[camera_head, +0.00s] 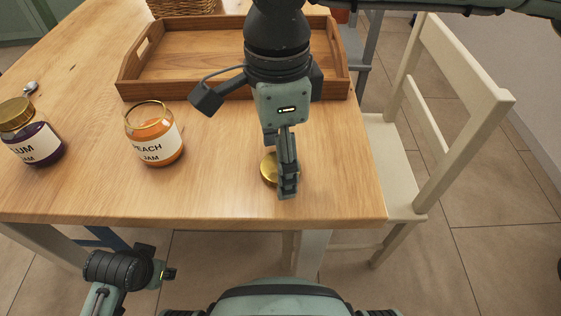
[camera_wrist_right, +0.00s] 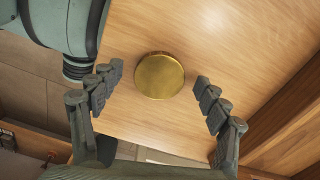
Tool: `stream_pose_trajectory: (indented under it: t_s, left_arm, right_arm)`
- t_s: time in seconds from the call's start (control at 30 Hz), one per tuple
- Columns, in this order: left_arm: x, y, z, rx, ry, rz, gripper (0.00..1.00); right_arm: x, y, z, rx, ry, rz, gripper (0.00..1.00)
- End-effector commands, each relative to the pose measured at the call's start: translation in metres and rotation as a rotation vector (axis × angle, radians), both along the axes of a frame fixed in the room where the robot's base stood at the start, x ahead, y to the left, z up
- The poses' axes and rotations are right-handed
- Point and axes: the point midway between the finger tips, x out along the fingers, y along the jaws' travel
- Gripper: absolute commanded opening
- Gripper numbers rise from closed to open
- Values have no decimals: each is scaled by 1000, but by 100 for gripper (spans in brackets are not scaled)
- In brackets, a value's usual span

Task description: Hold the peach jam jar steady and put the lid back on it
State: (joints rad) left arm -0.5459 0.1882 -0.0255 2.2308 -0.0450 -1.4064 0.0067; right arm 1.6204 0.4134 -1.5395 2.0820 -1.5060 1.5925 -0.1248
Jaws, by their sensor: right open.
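The peach jam jar (camera_head: 155,138) stands upright and open on the wooden table, with orange jam and a white label. A round gold lid (camera_head: 268,170) lies flat on the table to its right, partly hidden by my right gripper (camera_head: 287,188). In the right wrist view, the lid (camera_wrist_right: 159,76) lies ahead between the spread, empty fingers of my right gripper (camera_wrist_right: 159,80), touching neither. My left gripper (camera_head: 167,273) is low, off the table's front edge and below the jar. Its fingers are too small and turned away to read.
A plum jam jar (camera_head: 38,150) with a gold lid (camera_head: 15,114) stands at the left. A wooden tray (camera_head: 133,91) lies behind, near a wicker basket (camera_head: 180,7). A cream chair (camera_head: 452,130) stands right of the table. The table between jar and lid is clear.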

Motion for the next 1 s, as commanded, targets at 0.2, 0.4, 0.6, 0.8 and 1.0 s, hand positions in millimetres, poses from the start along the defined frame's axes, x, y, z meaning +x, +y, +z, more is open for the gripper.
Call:
stream_pose_trajectory:
  t_s: [0.2,0.4,0.6,0.8,1.0]
  left_arm:
    - [2,-1,2,-1,-8,-2,40]
    - [2,-2,3,-3,-8,0,40]
    - [2,-3,3,-5,-7,2,40]
    - [2,-3,4,-6,-7,1,40]
    - [2,-3,3,-5,-8,1,40]
  right_arm:
    - [0,0,0,0,0,0,76]
    - [0,0,0,0,0,0,58]
    - [0,0,0,0,0,0,40]
    - [0,0,0,0,0,0,40]
    - [0,0,7,0,0,0,40]
